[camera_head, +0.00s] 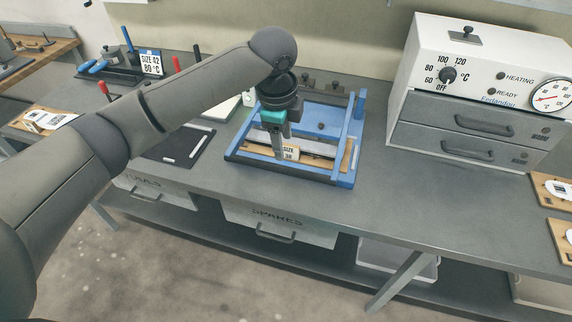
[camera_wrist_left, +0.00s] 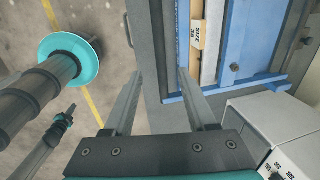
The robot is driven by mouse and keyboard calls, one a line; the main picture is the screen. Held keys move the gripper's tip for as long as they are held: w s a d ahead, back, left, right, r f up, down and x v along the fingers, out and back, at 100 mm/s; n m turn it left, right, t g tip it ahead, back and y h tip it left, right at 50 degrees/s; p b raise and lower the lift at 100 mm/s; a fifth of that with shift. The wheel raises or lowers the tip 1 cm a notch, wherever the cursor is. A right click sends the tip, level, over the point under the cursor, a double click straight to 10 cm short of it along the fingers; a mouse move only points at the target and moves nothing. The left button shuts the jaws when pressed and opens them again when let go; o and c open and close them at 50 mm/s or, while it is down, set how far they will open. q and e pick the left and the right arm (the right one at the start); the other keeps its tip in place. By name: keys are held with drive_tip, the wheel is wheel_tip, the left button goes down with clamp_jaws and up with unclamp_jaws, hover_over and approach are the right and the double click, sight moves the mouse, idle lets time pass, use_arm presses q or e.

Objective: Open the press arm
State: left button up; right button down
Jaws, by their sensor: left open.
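The press (camera_head: 300,172) is a blue frame on the grey bench, with a plate marked SIZE 38 (camera_head: 289,152) near its front. A blue bar (camera_head: 347,135) runs along its right side; it also crosses low in the left wrist view (camera_wrist_left: 240,86). I cannot tell for certain whether this bar is the press arm. My left gripper (camera_head: 279,154) points down over the press front, its fingers seen nearly edge-on. In the left wrist view, the gripper (camera_wrist_left: 160,76) is open with nothing between its fingers, beside the bar's near end.
A white and grey oven (camera_head: 480,75) with a dial stands right of the press. A dark tray (camera_head: 180,146) lies to its left, and a SIZE 42 stand (camera_head: 151,63) is farther back. The bench between press and oven is clear.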

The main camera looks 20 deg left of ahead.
sight(286, 168)
use_arm(q)
drive_tip(key=f, duration=0.3)
drive_tip(key=w+f+b, duration=0.1)
drive_tip(key=f, duration=0.3)
drive_tip(key=w+f, duration=0.1)
drive_tip(key=f, duration=0.2)
drive_tip(key=shift+f, duration=0.15)
clamp_jaws()
idle(1.0)
